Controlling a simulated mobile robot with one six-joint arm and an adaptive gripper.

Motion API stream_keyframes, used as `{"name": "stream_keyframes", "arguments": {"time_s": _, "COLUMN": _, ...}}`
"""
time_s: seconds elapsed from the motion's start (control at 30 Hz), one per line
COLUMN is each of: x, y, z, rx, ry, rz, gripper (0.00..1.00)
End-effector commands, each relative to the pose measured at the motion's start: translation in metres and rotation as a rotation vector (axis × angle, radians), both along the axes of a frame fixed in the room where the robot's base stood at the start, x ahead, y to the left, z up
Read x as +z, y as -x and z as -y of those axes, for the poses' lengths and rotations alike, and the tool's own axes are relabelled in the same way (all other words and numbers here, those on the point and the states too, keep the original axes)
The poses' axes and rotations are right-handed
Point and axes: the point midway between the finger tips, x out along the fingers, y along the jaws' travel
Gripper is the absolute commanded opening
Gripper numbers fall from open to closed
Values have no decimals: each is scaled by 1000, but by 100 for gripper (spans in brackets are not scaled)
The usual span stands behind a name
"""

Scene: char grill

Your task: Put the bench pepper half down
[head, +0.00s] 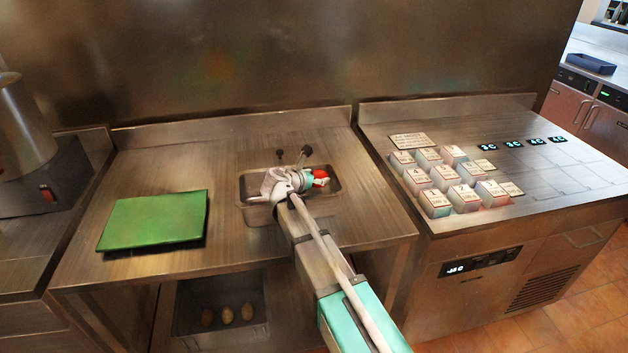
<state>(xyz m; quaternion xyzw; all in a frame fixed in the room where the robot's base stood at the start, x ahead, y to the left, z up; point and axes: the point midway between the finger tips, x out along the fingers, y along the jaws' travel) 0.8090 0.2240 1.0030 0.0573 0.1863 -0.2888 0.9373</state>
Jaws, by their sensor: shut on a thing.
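A red pepper half (320,174) shows at the right side of my gripper (314,182), partly hidden by it. My gripper is shut on the pepper half. My gripper and arm hide much of the pan's inside.
A green board (155,221) lies on the bench to the left, its top bare. White labelled blocks (436,203) stand in rows on the counter at the right. A bin (222,329) with brownish round items sits below the bench. Bare bench lies between board and pan.

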Motion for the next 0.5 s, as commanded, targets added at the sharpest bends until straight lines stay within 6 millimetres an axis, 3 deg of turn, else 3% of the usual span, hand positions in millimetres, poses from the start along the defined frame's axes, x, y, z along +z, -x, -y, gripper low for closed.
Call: {"name": "stream_keyframes", "arguments": {"time_s": 0.5, "x": -6, "y": 0, "z": 1, "rx": -1, "ry": 0, "rz": 0, "gripper": 40}}
